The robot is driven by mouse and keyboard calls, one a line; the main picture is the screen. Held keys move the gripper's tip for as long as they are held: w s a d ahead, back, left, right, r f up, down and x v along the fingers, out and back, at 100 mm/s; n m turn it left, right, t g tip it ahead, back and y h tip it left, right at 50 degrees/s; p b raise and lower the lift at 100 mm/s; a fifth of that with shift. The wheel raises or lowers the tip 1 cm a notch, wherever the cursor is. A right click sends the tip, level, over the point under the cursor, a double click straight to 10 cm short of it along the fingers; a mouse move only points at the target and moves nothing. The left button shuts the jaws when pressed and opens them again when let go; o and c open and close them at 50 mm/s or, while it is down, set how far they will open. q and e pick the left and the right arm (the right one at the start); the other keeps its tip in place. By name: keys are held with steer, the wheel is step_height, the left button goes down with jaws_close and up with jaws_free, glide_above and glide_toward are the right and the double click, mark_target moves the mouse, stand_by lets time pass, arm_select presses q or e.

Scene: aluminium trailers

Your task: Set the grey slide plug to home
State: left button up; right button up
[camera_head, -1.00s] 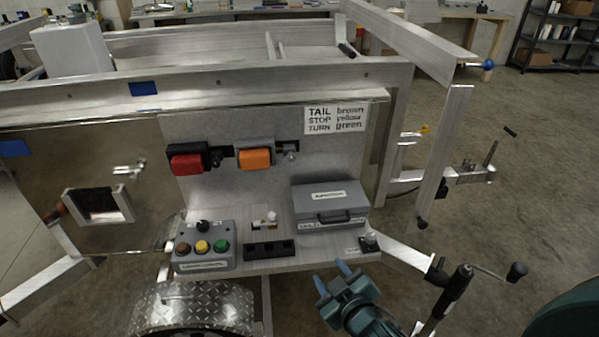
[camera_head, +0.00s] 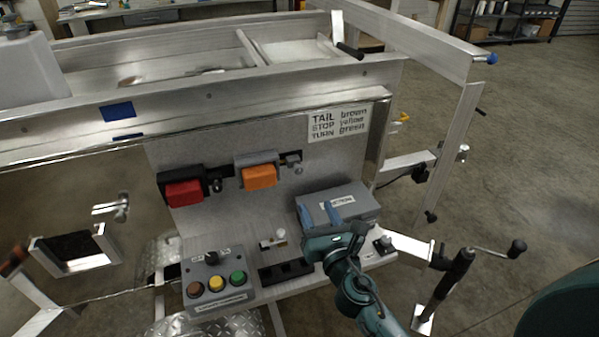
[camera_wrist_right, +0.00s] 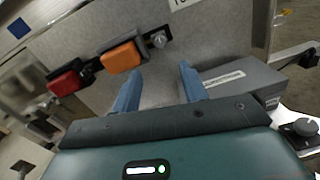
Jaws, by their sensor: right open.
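I cannot tell for sure which part is the grey slide plug. A small grey piece with a round metal knob (camera_head: 296,166) sits at the right end of the dark slot beside the orange lamp (camera_head: 260,176); it also shows in the right wrist view (camera_wrist_right: 159,39). A small metal part with a pale knob (camera_head: 279,234) stands on the shelf. My right gripper (camera_head: 321,212) is open, its blue fingers in front of the grey case, below and right of the orange lamp. In the right wrist view (camera_wrist_right: 159,82) nothing is between the fingers. My left gripper is out of view.
A red lamp (camera_head: 184,193) is left of the orange one. A button box (camera_head: 217,284) and a black socket block (camera_head: 285,272) sit on the shelf. A grey case (camera_head: 352,201) stands behind my fingers. A small knob (camera_head: 383,243) is right of my gripper.

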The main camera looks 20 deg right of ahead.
mark_target(299, 172)
steer(key=w, duration=1.2)
steer(key=shift+w+d, duration=0.1)
steer(key=shift+w, duration=0.25)
steer(key=shift+c, duration=0.5)
jaws_close()
